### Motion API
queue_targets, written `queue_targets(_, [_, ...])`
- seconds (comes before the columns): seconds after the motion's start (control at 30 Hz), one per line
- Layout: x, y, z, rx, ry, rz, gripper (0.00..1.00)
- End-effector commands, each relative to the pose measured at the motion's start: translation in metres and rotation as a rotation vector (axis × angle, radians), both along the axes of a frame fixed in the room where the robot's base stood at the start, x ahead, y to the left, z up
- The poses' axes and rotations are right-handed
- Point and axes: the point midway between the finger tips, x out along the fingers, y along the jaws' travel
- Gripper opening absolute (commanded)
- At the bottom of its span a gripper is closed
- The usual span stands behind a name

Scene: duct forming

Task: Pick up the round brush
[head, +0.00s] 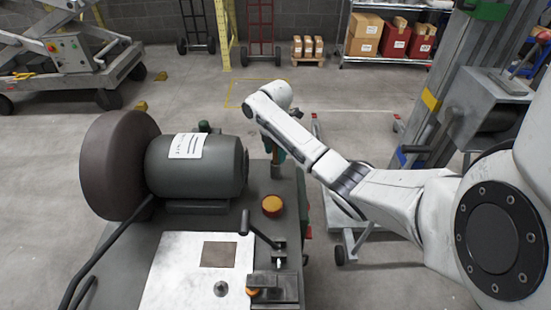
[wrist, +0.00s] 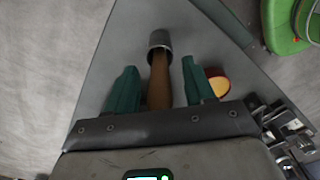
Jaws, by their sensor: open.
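The round brush (wrist: 159,82) shows in the wrist view as a brown handle running up from my gripper's palm side into a grey metal cylinder. I cannot tell whether that cylinder is part of the brush or a holder; no bristles show. My gripper (wrist: 160,86) is open, with a green finger on each side of the handle and a gap at both sides. In the head view the brush (head: 275,156) stands upright at the far right of the machine's bench, its top hidden by my arm and gripper.
A yellow-topped round button (head: 272,205) sits on the bench near the brush. A grey motor (head: 197,166) with a large dark wheel (head: 118,165) stands to the left. A lever (head: 262,232) and clamp (head: 273,288) are nearer. Open floor lies beyond the bench.

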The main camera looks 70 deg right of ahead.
Motion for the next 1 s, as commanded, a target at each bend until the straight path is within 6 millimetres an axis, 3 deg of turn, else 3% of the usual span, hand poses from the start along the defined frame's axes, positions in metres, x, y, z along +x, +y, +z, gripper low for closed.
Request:
queue_targets(0.17, [0.0000, 0.0000, -0.0003, 0.000, 0.000, 0.000, 0.54])
queue_targets(0.73, [0.0001, 0.0000, 0.0002, 0.000, 0.000, 0.000, 0.00])
queue_targets(1.0, [0.0001, -0.0002, 0.0006, 0.000, -0.001, 0.000, 0.00])
